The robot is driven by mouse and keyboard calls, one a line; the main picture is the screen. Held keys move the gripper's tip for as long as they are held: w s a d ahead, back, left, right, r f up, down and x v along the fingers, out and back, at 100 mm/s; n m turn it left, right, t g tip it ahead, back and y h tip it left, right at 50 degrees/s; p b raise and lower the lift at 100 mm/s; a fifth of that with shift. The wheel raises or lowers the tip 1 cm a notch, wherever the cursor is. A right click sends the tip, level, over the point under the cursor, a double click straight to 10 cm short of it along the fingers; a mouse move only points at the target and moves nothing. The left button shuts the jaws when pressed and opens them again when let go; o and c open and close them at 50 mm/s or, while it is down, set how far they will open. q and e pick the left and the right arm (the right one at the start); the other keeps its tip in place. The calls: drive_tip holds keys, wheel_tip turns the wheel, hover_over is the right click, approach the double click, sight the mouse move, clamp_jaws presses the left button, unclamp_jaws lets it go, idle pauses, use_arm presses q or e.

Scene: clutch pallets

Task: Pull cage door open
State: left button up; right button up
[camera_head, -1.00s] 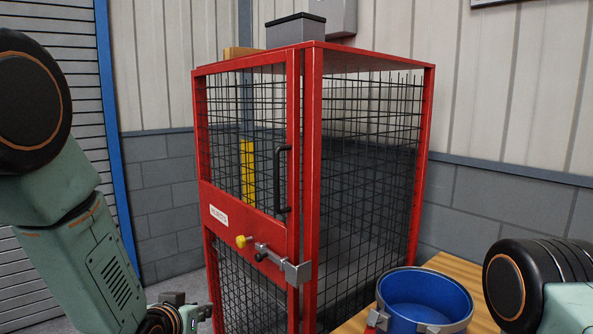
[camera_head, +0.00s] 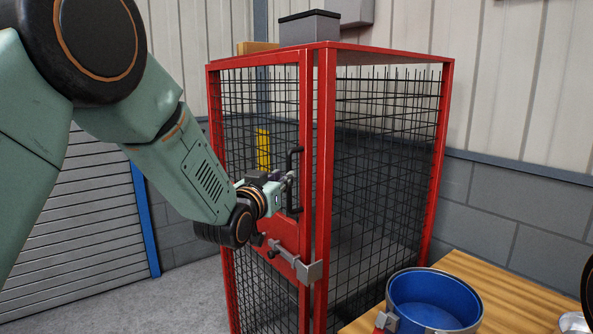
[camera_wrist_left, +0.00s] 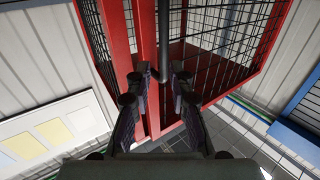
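The red-framed cage door (camera_head: 252,225) with black mesh appears closed against the cage post. Its black vertical handle (camera_head: 291,207) is near the door's right edge. My left gripper (camera_head: 288,182) is at the handle. In the left wrist view, the fingers of my left gripper (camera_wrist_left: 160,75) are apart, with the handle bar (camera_wrist_left: 163,42) between their tips and gaps showing beside it. A grey latch (camera_head: 287,257) sits below on the door and reaches the post. My left arm hides part of the door's left side. My right gripper is out of view.
A wooden table (camera_head: 483,278) with a blue drum (camera_head: 435,287) stands right of the cage (camera_head: 326,190). A grey box (camera_head: 309,29) sits on the cage top. The floor (camera_head: 190,300) left of the door is clear.

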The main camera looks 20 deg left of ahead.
use_arm(q)
drive_tip(key=w+p, duration=0.1)
drive_tip(key=w, duration=0.5)
drive_tip(key=shift+w+a+f, duration=0.2)
drive_tip(key=shift+w, duration=0.2)
drive_tip(key=shift+w+d, duration=0.1)
drive_tip(key=shift+d, duration=0.1)
drive_tip(key=shift+c, duration=2)
drive_tip(key=shift+a, duration=0.1)
clamp_jaws()
